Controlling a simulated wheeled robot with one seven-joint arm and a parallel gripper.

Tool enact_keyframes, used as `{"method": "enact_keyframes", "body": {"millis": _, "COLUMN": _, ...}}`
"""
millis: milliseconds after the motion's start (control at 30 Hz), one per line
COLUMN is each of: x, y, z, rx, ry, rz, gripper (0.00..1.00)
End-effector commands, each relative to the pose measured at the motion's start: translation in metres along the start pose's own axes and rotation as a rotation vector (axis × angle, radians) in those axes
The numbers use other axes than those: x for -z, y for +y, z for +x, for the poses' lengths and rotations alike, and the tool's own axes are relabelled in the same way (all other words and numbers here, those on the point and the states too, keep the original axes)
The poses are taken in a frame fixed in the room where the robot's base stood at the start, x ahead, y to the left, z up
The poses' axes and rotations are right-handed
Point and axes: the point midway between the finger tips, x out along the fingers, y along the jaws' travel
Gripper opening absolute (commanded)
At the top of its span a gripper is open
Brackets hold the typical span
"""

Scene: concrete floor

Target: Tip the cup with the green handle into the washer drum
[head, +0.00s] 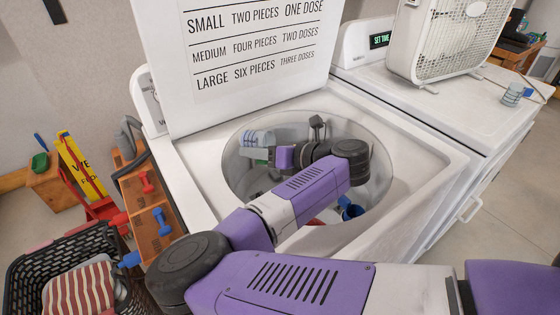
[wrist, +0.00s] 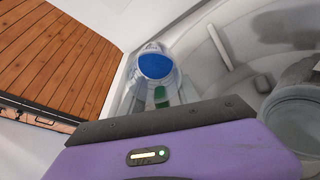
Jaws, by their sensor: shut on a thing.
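The washer drum (head: 236,185) is open, with its lid raised behind it. My gripper (head: 264,152) reaches over the drum opening and is shut on the green handle (wrist: 160,97) of a clear cup (head: 257,138). The cup also shows in the wrist view (wrist: 148,52), with something blue (wrist: 156,66) in it. The cup is at the far left part of the opening, near the rim. Its exact tilt is hard to tell. A blue item (head: 350,209) lies low in the drum; my arm hides much of the inside.
The raised lid (head: 250,45) carries a printed load chart. A white machine (head: 450,95) at the right holds a box fan (head: 445,40) and another clear cup (head: 513,94) with blue on it. A brown shelf (head: 148,210) and a black laundry basket (head: 30,262) stand left.

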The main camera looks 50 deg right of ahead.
Motion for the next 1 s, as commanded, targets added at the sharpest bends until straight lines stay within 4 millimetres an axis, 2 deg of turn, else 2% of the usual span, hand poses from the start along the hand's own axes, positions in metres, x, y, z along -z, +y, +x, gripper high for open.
{"method": "enact_keyframes", "body": {"millis": 1000, "x": -0.0012, "y": 0.0005, "z": -0.0098, "rx": -0.063, "ry": -0.109, "rz": 0.000, "gripper": 0.00}}
